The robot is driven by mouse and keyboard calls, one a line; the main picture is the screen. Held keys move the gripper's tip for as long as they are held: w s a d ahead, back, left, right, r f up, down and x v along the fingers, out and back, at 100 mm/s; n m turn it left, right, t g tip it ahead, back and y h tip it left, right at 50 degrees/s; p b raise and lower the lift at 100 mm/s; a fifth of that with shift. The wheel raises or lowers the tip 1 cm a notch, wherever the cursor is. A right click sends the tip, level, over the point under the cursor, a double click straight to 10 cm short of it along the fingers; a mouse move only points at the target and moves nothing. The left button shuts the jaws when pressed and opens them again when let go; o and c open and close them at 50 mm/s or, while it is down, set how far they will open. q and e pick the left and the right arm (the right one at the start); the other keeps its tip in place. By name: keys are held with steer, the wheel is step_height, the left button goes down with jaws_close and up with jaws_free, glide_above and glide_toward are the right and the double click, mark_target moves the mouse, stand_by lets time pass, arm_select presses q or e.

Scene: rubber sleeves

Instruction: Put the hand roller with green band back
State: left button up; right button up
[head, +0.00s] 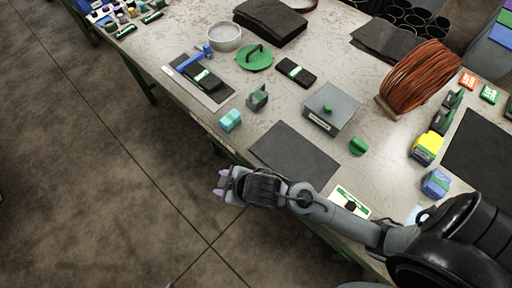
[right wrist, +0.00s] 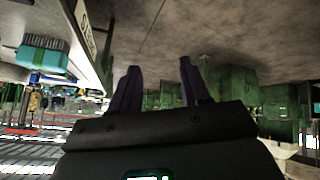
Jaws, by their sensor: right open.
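I cannot identify the hand roller with green band for certain. A small grey tool with a green part (head: 257,98) stands on the bench near its front edge. A blue-handled tool (head: 194,59) lies by a grey tray (head: 212,98), next to a black block with a green label (head: 204,78). My right gripper (head: 219,183) is open and empty, out over the floor beyond the bench's front edge. Its two purple fingers stand apart in the right wrist view (right wrist: 160,68). Only a purplish tip, apparently my left gripper (head: 170,286), shows at the bottom edge.
A teal brush (head: 230,120) stands near the bench edge and shows in the right wrist view (right wrist: 42,57). A black mat (head: 294,154), a grey box with green knob (head: 333,108), a wire coil (head: 420,76) and a yellow block (head: 427,147) occupy the bench.

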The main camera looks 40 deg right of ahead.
steer(key=s+d+f+m+g+h, duration=0.2)
steer(key=s+d+f+m+g, duration=0.2)
steer(key=s+d, duration=0.9)
steer(key=shift+f+m+h, duration=0.15)
steer(key=shift+m+h, duration=0.25)
steer(key=shift+m, duration=0.7)
steer(key=shift+a, duration=0.1)
